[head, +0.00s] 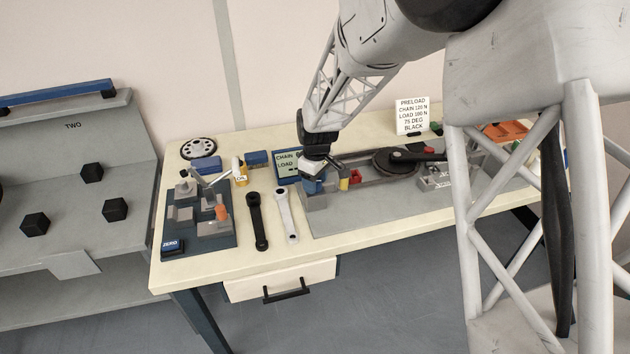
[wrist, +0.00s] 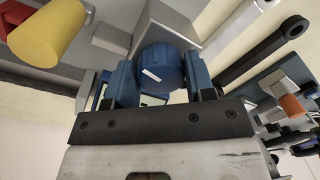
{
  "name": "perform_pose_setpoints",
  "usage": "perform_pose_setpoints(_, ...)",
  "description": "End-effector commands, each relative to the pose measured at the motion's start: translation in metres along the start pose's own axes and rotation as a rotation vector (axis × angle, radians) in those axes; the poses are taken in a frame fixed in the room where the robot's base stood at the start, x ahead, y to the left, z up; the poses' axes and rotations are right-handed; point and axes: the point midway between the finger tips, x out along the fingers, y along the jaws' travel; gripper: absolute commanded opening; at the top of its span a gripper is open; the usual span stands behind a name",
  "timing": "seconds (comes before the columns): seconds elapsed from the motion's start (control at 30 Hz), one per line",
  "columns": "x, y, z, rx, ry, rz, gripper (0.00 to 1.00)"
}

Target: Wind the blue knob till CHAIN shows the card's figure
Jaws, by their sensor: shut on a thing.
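The blue knob (wrist: 160,70) with a white mark shows between the two jaws of my gripper (wrist: 158,84) in the wrist view. My gripper (head: 314,174) is shut on the knob, which shows only partly under the jaws in the head view. The display (head: 287,164) with the lines CHAIN and LOAD stands behind the gripper; its figures are hidden or too small to read. The white card (head: 412,115) at the back reads PRELOAD, CHAIN 120 N, LOAD 100 N, 75 DEG, BLACK.
A yellow cylinder (wrist: 48,32) and a red part (head: 356,178) are close beside the knob. A black crank arm (head: 257,222) and a pale one (head: 286,215) lie left of the rig. A blue ZERO button (head: 171,246) is on the left plate. The front table edge is clear.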

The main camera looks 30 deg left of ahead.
Motion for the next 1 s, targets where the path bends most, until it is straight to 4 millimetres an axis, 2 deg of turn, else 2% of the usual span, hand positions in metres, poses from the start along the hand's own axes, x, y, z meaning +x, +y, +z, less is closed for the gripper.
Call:
perform_pose_setpoints(0.47,0.0003,-0.0003,0.0003,0.099,0.005,0.000,0.26)
perform_pose_setpoints(1.0,-0.0002,-0.0021,0.0000,0.531,0.028,0.000,0.26)
